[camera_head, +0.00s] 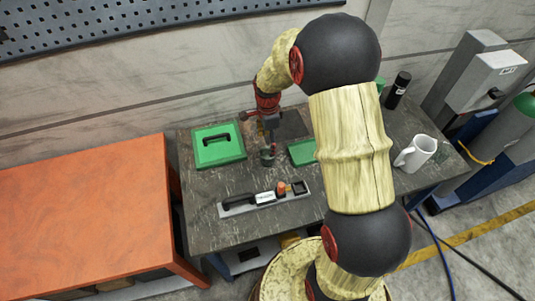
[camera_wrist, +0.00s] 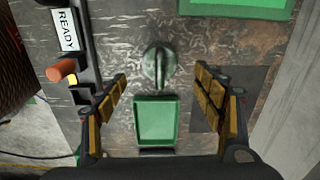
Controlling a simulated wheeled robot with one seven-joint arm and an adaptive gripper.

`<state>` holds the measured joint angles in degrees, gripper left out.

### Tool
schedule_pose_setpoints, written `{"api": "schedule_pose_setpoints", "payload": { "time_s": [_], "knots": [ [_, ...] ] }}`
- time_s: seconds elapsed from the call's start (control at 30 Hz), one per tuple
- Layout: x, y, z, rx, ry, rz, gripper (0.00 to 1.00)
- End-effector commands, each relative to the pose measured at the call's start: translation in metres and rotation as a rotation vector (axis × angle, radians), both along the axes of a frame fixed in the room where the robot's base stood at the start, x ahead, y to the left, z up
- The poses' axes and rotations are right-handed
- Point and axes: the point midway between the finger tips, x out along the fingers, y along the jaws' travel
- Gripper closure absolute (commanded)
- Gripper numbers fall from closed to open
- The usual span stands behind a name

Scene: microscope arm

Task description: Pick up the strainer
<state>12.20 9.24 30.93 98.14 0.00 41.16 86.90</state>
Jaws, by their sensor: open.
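The thing I take for the strainer is a small, round, grey-green object with a raised ridge (camera_wrist: 157,64). It sits on the dark worktop, in front of and between my fingertips in the wrist view. It also shows in the head view as a small dark round form (camera_head: 267,155), just below my gripper. My gripper (camera_wrist: 160,82) is open, its padded fingers wide apart with nothing held between them. In the head view my gripper (camera_head: 268,138) points down over the worktop, and its fingertips are too small to make out clearly.
A shallow green tray (camera_wrist: 155,121) lies close to the strainer. A green case with a black handle (camera_head: 212,158) stands left. A holder with a READY label (camera_head: 228,211) lies at the front.

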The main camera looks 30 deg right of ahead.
Motion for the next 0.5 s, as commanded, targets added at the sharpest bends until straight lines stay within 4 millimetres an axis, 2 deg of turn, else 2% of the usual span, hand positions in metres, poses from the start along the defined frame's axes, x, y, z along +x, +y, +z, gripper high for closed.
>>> {"api": "schedule_pose_setpoints", "payload": {
  "time_s": [0.23,0.5],
  "knots": [
    [0.001,-0.003,-0.027,0.002,0.012,-0.041,0.32],
    [0.001,-0.001,-0.048,0.002,0.011,-0.038,0.32]
  ]
}}
